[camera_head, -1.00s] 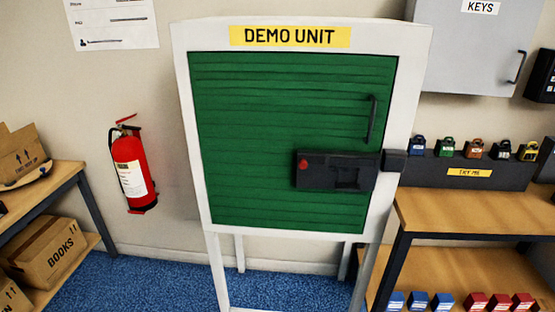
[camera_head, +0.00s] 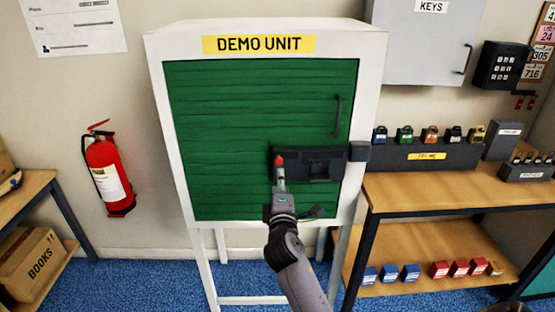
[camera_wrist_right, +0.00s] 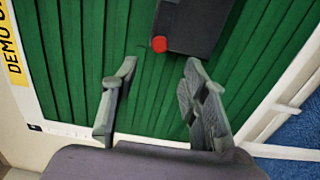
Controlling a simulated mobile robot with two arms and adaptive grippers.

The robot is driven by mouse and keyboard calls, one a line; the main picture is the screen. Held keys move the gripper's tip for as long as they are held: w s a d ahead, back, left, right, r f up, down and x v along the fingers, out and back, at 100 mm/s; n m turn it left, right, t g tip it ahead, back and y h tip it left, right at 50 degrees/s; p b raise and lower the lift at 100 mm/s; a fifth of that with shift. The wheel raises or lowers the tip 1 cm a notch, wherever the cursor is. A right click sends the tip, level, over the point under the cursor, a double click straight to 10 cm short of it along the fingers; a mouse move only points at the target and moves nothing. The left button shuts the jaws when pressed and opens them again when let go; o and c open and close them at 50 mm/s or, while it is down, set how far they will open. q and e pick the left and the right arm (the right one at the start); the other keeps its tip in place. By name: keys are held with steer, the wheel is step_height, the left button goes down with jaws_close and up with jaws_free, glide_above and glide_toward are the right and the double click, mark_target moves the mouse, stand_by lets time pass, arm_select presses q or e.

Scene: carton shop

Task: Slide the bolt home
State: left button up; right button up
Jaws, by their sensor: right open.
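The green door (camera_head: 230,110) of the white demo unit (camera_head: 155,90) looks closed. A black bolt (camera_head: 315,165) lies across its lower right, with a red knob (camera_head: 279,160) at its left end. A black keeper block (camera_head: 358,152) sits on the frame right of the bolt. My right gripper (camera_head: 279,174) is at the red knob, partly covering the bolt's left end. In the right wrist view its open fingers (camera_wrist_right: 158,68) point at the knob (camera_wrist_right: 159,44), which is just beyond the tips with nothing held. My left gripper is not in view.
A dark handle (camera_head: 338,116) stands out from the door above the bolt. A wooden shelf (camera_head: 450,193) with padlocks stands at the right. A red fire extinguisher (camera_head: 107,172) hangs on the wall at the left.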

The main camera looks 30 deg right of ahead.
mark_target(279, 163)
steer(key=p+x, duration=0.1)
steer(key=x, duration=1)
steer(key=shift+w, duration=0.3)
steer(key=shift+d, duration=0.1)
steer(key=shift+c, duration=0.5)
jaws_close()
